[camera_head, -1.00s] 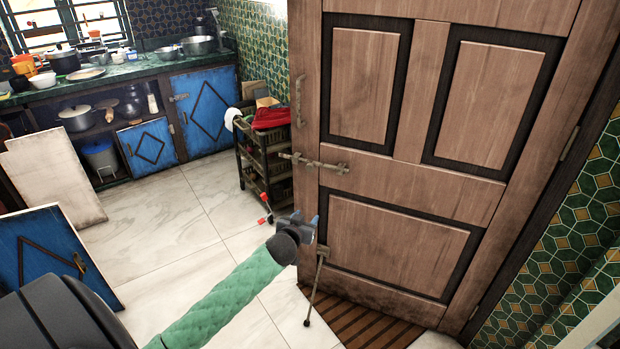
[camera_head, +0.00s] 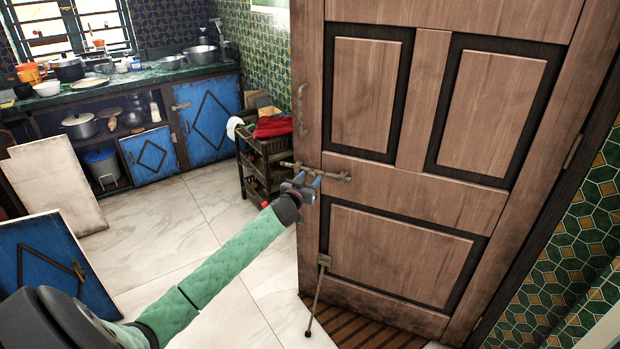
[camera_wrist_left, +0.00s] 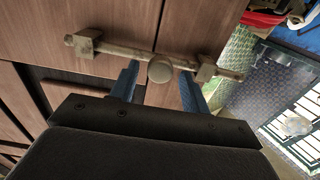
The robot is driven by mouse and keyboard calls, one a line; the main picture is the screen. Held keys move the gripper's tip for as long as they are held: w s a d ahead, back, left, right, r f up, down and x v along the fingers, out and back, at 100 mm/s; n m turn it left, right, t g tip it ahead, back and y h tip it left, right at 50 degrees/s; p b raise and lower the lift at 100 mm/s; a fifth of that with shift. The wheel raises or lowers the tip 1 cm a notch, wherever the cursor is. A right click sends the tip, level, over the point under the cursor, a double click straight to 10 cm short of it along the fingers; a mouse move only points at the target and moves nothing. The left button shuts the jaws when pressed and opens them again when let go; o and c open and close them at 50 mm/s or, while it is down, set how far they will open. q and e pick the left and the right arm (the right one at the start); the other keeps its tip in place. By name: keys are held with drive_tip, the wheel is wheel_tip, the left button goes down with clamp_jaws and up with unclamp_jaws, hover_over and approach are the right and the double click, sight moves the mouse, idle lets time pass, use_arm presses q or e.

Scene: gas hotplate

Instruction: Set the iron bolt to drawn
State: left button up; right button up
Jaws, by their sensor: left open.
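The iron bolt (camera_head: 330,174) lies level across the wooden door (camera_head: 400,190), near mid-height at its left edge, and its left end sticks out past that edge. In the left wrist view the bolt (camera_wrist_left: 120,52) runs through two brackets, with a round knob (camera_wrist_left: 160,70) between them. My left gripper (camera_head: 306,182) is open just below the bolt. In the left wrist view its two blue fingers (camera_wrist_left: 158,88) stand on either side of the knob. I cannot tell whether they touch it. My right gripper is not in view.
A pull handle (camera_head: 301,110) is above the bolt on the door, and a thin metal door stay (camera_head: 318,290) hangs below. A dark rack (camera_head: 262,160) stands behind the door's left edge. Open tiled floor (camera_head: 220,255) lies to the left; loose panels (camera_head: 55,185) lean further left.

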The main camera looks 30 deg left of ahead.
sight(328, 175)
use_arm(q)
drive_tip(key=shift+w, duration=0.45)
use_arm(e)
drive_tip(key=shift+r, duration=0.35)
use_arm(q)
clamp_jaws()
drive_tip(key=shift+d, duration=0.15)
drive_tip(key=shift+w+d, duration=0.2)
drive_tip(key=shift+d, duration=0.9)
drive_tip(key=shift+w+d, duration=0.15)
drive_tip(key=shift+d, duration=0.9)
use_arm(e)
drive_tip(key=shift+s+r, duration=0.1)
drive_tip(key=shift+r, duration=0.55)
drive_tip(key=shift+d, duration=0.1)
use_arm(q)
unclamp_jaws()
drive_tip(key=shift+d, duration=0.2)
